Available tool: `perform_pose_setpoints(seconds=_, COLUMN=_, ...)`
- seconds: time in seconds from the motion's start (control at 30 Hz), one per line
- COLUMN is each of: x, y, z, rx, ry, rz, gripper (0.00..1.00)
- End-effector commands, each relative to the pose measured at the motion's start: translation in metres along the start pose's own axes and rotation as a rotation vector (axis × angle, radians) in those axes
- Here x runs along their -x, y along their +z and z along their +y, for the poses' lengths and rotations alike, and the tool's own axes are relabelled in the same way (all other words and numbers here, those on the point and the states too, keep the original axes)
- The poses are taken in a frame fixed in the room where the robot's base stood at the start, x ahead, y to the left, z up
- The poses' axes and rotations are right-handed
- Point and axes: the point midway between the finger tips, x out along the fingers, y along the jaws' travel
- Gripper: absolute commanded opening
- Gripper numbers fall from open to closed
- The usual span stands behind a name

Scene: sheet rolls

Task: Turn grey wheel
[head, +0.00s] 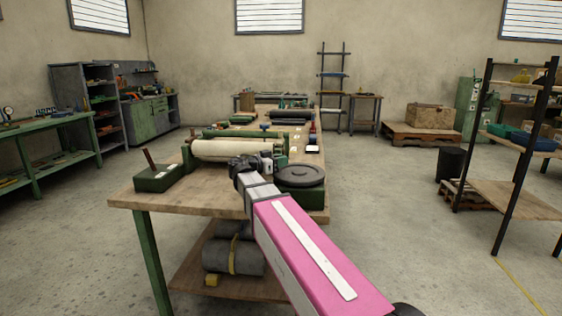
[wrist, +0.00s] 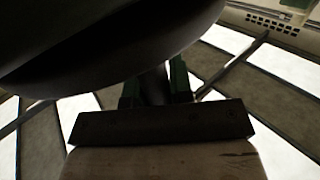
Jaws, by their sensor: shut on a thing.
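The grey wheel (head: 303,172) is a dark grey disc with a raised hub. It lies flat on a green base at the right front edge of the workbench (head: 190,202). My gripper (head: 266,160) is at the wheel's left side and is shut on it. The exact contact is hidden by the gripper in the head view. In the wrist view a large dark rounded shape, seemingly the wheel (wrist: 110,50), fills the upper left at close range.
A cream roll (head: 222,149) lies in a green frame behind my gripper. A green box with a tilted lever (head: 155,178) stands at the bench's left. Dark rolls (head: 232,256) lie on the lower shelf. Open floor is on the right before a black-post rack (head: 510,160).

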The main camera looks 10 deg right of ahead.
Motion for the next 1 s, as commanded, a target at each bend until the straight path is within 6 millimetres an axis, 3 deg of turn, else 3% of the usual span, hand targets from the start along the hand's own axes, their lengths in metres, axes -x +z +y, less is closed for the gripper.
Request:
perform_pose_setpoints(seconds=0.03, x=0.000, y=0.000, z=-0.001, rx=0.000, ry=-0.001, rz=0.000, gripper=0.00)
perform_pose_setpoints(seconds=0.07, x=0.000, y=0.000, z=-0.001, rx=0.000, ry=-0.001, rz=0.000, gripper=0.31)
perform_pose_setpoints(seconds=0.1, x=0.000, y=0.000, z=-0.001, rx=0.000, ry=-0.001, rz=0.000, gripper=0.44)
perform_pose_setpoints(seconds=0.13, x=0.000, y=0.000, z=-0.001, rx=0.000, ry=-0.001, rz=0.000, gripper=0.46)
perform_pose_setpoints(seconds=0.43, x=0.001, y=0.000, z=-0.001, rx=0.000, ry=-0.001, rz=0.000, gripper=0.46)
perform_pose_setpoints(seconds=0.57, x=0.011, y=0.000, z=-0.001, rx=0.000, ry=-0.002, rz=0.000, gripper=0.46)
perform_pose_setpoints(seconds=1.0, x=0.085, y=0.000, z=-0.001, rx=0.000, ry=-0.003, rz=0.000, gripper=0.46)
